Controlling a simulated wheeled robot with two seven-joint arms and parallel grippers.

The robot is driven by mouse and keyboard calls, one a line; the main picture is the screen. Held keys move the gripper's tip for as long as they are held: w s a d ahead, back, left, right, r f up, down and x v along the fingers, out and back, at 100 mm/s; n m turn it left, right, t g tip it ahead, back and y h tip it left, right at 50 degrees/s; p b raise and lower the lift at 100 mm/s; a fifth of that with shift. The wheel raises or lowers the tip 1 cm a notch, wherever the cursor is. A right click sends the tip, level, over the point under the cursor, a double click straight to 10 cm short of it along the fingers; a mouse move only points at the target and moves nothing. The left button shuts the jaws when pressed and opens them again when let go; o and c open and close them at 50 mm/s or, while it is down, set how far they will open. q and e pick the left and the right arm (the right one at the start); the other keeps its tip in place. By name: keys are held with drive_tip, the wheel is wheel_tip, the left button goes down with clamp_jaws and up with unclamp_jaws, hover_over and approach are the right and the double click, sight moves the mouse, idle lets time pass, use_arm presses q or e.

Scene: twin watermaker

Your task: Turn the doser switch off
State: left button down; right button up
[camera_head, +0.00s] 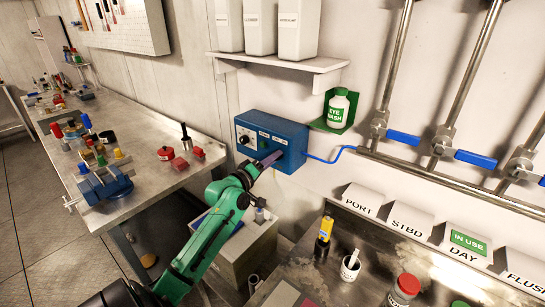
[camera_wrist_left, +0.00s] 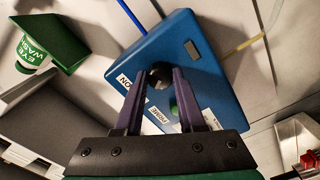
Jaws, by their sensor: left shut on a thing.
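The doser is a blue box (camera_head: 262,126) on the wall, with a dial on its left side and small white labels. It also shows in the left wrist view (camera_wrist_left: 205,70). My left gripper (camera_head: 275,156) reaches its front face at the right-hand part. In the left wrist view the two purple fingers (camera_wrist_left: 160,82) are closed on a round black switch knob (camera_wrist_left: 158,70). The gripper hides the knob in the head view, and which way the switch points cannot be told. My right gripper is not in view.
A shelf (camera_head: 275,62) with white containers is above. Pipes with blue-handled valves (camera_head: 403,137) run along the right wall. Benches with small items stand left and front right.

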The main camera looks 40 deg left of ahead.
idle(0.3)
use_arm(q)
drive_tip(key=c, duration=0.5)
unclamp_jaws()
drive_tip(key=s+b, duration=0.5)
drive_tip(key=s, duration=0.9)
drive_tip(key=shift+s+d, duration=0.15)
drive_tip(key=shift+s, duration=0.1)
